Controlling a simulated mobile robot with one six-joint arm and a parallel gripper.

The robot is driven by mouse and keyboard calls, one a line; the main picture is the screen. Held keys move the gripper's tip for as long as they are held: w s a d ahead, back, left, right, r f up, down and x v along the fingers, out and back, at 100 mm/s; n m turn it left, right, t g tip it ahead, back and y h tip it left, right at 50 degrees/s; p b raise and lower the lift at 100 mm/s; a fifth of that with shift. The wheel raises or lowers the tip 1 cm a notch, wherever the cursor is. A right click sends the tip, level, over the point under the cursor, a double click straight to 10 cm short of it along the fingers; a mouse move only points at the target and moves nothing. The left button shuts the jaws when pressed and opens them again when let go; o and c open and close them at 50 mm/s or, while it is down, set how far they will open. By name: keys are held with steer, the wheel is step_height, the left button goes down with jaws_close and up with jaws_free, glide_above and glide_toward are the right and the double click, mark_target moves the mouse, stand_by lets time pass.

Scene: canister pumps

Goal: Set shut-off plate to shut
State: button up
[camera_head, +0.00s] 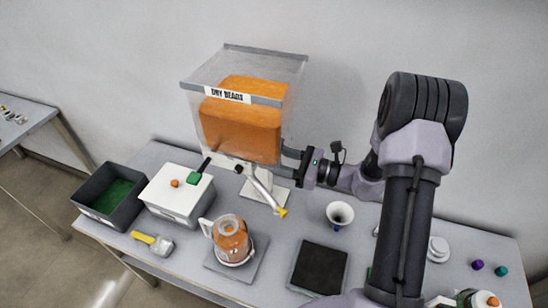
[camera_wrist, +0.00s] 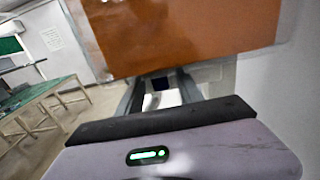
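A clear canister (camera_head: 205,125) labelled DRY BEADS holds orange beads (camera_head: 243,130). It stands on a pale stand (camera_head: 277,190) at the back of the table; a slanted white spout with a yellow tip (camera_head: 282,212) comes down in front. My gripper (camera_head: 284,161) is level with the canister's bottom edge, at its right side. Its fingers look spread. In the wrist view the orange canister fills the top, and my gripper (camera_wrist: 160,90) reaches under it. A small dark part (camera_wrist: 161,84) shows between the fingers. I cannot make out the shut-off plate or its position.
A glass jug with orange beads (camera_head: 231,240) stands on a grey pad below the spout. A black pad (camera_head: 319,268), a white funnel (camera_head: 340,214), a white-lidded box (camera_head: 176,197), a dark green-lined bin (camera_head: 108,198) and a yellow-handled tool (camera_head: 153,243) are nearby.

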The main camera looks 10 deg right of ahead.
steer(key=shift+d, duration=0.1)
steer(key=p+v, duration=0.1)
steer(key=v, duration=1.6)
steer(key=shift+s+d, duration=0.1)
steer(key=shift+s, duration=0.05)
